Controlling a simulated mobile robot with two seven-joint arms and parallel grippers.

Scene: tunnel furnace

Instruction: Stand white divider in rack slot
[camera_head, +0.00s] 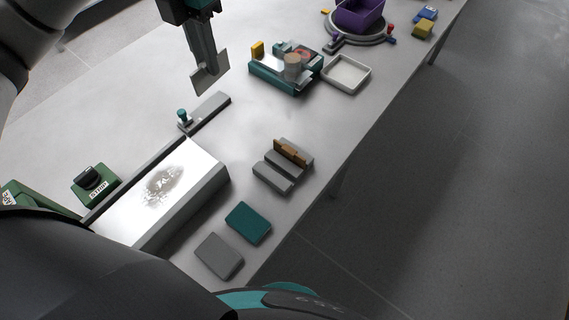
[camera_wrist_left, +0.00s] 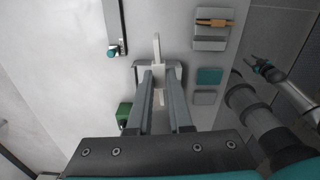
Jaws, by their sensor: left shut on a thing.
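My left gripper (camera_head: 207,68) is at the top of the head view, pointing down. It is shut on the white divider (camera_head: 212,78), a thin flat plate that appears held above the table. In the left wrist view the divider (camera_wrist_left: 157,48) sticks out between the two fingers (camera_wrist_left: 159,70). The grey rack (camera_head: 270,177) stands on the table, right of and below the gripper in the head view, apart from the divider. A brown divider (camera_head: 290,152) stands in one of its slots. The rack (camera_wrist_left: 211,44) is at upper right in the left wrist view.
A long white-topped grey tunnel housing (camera_head: 165,190) lies left of the rack. A teal block (camera_head: 248,223) and a grey block (camera_head: 219,256) lie below it. A teal fixture (camera_head: 268,79), a white tray (camera_head: 346,75) and a purple bin (camera_head: 358,16) stand farther back.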

